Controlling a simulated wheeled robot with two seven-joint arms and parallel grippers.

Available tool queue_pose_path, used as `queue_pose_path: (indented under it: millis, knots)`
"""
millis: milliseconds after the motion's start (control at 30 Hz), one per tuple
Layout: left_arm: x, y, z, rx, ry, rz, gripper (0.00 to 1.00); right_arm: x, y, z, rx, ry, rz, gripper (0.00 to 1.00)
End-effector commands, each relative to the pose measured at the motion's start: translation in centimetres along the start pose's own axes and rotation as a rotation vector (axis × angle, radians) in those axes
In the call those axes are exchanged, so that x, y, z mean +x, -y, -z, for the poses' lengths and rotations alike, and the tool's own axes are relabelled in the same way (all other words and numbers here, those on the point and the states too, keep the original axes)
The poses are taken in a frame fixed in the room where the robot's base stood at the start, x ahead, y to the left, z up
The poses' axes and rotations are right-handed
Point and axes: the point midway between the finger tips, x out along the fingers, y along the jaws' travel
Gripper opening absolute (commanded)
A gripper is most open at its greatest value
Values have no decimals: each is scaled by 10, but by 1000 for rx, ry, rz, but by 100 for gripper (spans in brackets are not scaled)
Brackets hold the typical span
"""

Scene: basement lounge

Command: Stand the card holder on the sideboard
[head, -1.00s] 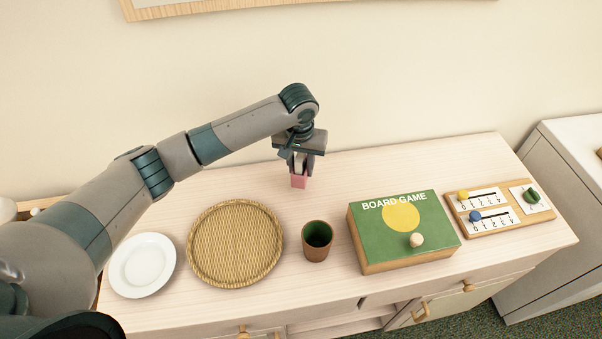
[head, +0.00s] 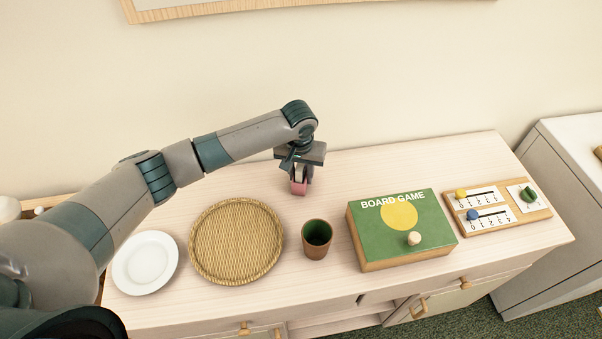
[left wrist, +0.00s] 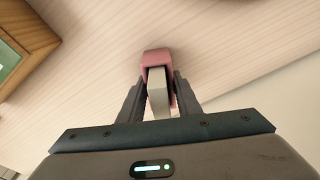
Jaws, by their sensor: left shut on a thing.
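The card holder (head: 299,188) is a small pink-red piece with a pale, whitish part in it. My right gripper is not in view.
From left to right stand a white plate (head: 145,263), a round woven tray (head: 194,262), a cup (head: 316,238), a green board game box (head: 436,219) with a small pale knob, and a wooden scoreboard (head: 539,214). The wall is close behind. The top around the holder is clear.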

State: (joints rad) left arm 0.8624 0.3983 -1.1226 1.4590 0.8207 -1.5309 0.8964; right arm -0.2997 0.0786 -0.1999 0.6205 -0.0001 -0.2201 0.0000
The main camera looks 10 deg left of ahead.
Motion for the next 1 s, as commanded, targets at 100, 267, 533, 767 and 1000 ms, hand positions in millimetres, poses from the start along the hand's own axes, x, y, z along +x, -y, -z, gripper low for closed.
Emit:
queue_pose_path:
  millis: [100,267,533,767,1000]
  knots:
    - [2,0,0,0,0,0,40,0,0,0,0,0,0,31]
    - [2,0,0,0,0,0,49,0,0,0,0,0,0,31]
    - [0,0,0,0,0,0,49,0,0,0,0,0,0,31]
    - [-18,0,0,0,0,-2,49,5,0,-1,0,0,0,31]
    - [-57,0,1,1,-2,-2,49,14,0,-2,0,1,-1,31]
